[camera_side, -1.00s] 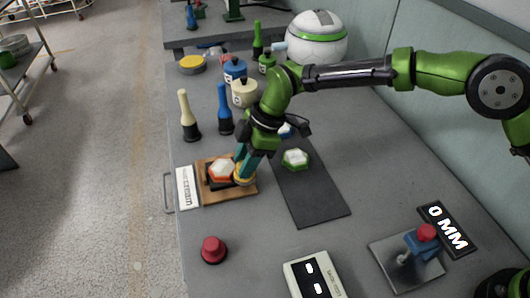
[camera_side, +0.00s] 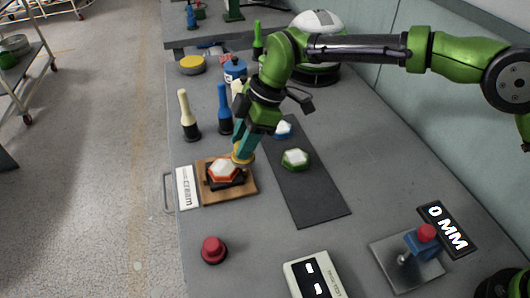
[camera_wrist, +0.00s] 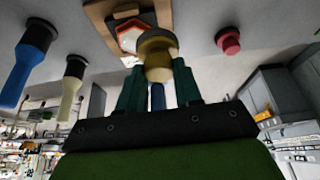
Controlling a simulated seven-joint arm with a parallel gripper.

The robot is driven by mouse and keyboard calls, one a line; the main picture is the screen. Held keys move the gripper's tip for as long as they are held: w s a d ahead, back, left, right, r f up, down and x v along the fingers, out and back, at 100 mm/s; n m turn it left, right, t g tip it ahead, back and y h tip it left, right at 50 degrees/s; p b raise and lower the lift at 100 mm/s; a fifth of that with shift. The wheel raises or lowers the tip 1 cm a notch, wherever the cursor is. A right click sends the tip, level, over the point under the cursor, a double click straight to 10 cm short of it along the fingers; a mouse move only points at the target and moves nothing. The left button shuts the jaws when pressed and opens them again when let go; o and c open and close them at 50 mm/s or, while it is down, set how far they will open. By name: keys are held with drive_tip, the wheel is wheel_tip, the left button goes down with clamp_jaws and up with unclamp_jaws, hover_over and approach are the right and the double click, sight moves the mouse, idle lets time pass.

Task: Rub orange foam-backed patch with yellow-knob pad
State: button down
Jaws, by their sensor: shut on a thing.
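The orange-rimmed patch (camera_side: 222,170), a hexagon with a white top, sits on a black base on a wooden board (camera_side: 211,195) at the left of the table. It also shows in the wrist view (camera_wrist: 128,38), partly hidden by the held pad. My gripper (camera_side: 244,149) points down with its teal fingers shut on the yellow-knob pad (camera_side: 240,159). The pad is at the patch's far right edge in the side view. The wrist view shows the pad's round yellow body (camera_wrist: 158,55) between the fingertips. I cannot tell whether pad and patch touch.
A green-rimmed hexagonal patch (camera_side: 296,159) and a blue one (camera_side: 283,130) lie on a dark mat (camera_side: 312,198) to the right. Cream (camera_side: 186,112) and blue (camera_side: 224,108) handled tools stand behind the board. A red knob (camera_side: 213,249) stands in front.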

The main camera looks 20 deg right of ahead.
drive_tip(key=shift+r, duration=0.15)
drive_tip(key=shift+r, duration=1.35)
